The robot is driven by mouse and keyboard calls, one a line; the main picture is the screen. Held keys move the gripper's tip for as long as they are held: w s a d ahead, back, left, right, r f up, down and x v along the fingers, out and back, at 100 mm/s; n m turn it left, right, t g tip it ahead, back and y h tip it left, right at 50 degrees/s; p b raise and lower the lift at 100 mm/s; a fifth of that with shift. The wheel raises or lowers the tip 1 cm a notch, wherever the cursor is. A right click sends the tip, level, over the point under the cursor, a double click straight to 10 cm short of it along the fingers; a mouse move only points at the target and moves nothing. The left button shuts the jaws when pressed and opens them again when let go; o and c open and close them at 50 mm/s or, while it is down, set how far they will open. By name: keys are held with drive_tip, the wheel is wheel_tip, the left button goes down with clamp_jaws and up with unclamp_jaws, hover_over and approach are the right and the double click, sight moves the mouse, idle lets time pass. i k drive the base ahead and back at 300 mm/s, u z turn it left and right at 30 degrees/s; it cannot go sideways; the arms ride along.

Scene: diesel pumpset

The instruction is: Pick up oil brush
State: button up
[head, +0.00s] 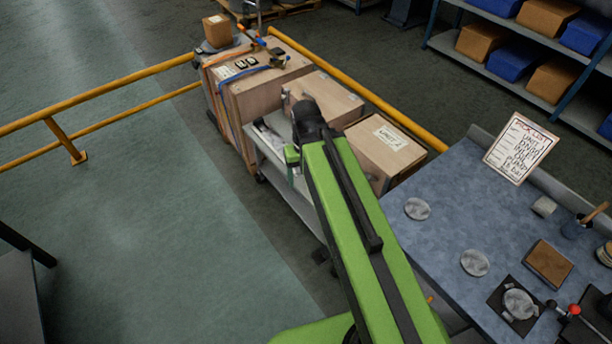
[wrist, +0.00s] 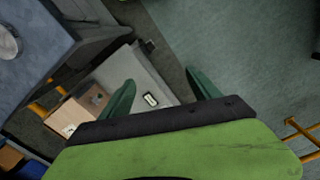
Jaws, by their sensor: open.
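A wooden handle (head: 595,212), which looks like that of the oil brush, leans out of a dark pot (head: 575,229) on the blue-grey bench (head: 440,200) at the right in the head view. Its bristle end is hidden in the pot. My gripper (wrist: 160,76) is open, with its two green fingers apart and nothing held between them. It is over the grey cart (wrist: 153,70), far to the left of the handle. In the head view my arm hides most of the gripper. The wrist view shows no brush.
A pick list board (head: 521,147) stands at the back of the bench. Round discs, a brown block (head: 549,263) and a red-knobbed tool (head: 574,310) lie near the pot.

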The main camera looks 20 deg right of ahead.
sight(606, 205)
drive_tip(key=u, duration=0.65)
drive_tip(key=k, duration=0.1)
drive_tip(key=z, duration=3.15)
